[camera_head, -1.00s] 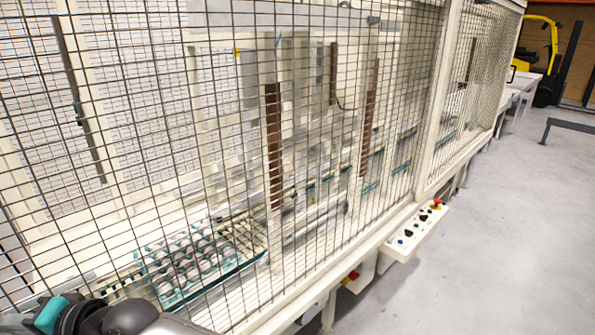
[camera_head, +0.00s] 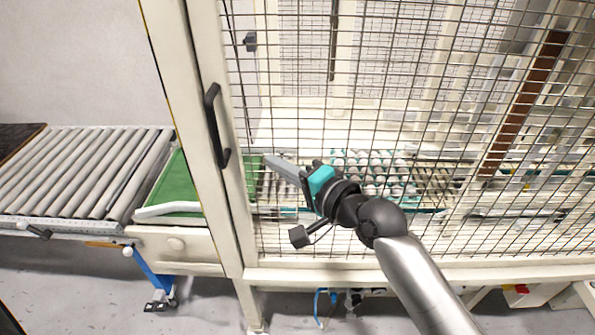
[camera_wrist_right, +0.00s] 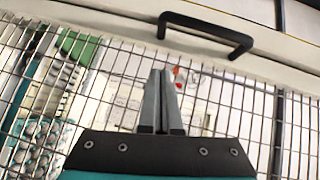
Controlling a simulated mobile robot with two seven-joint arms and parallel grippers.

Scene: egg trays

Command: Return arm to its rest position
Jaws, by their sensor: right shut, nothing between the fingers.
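My right arm comes in from the lower right of the head view, and my right gripper (camera_head: 285,167) is raised in front of the mesh fence. Its grey fingers are together with nothing between them, pointing left toward the door post. In the right wrist view the two fingers (camera_wrist_right: 158,85) stand side by side, closed, with the mesh behind them. My left gripper is not in view. Behind the mesh, trays of eggs (camera_head: 378,160) sit on the conveyor, partly hidden by the mesh and by my gripper; they also show at the left of the right wrist view (camera_wrist_right: 35,135).
The mesh fence (camera_head: 300,90) stands close behind my right arm. A black door handle (camera_head: 214,125) is left of the gripper and shows near the fingers in the wrist view (camera_wrist_right: 205,30). A roller conveyor (camera_head: 75,180) and green belt (camera_head: 180,185) lie left. Grey floor shows below.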

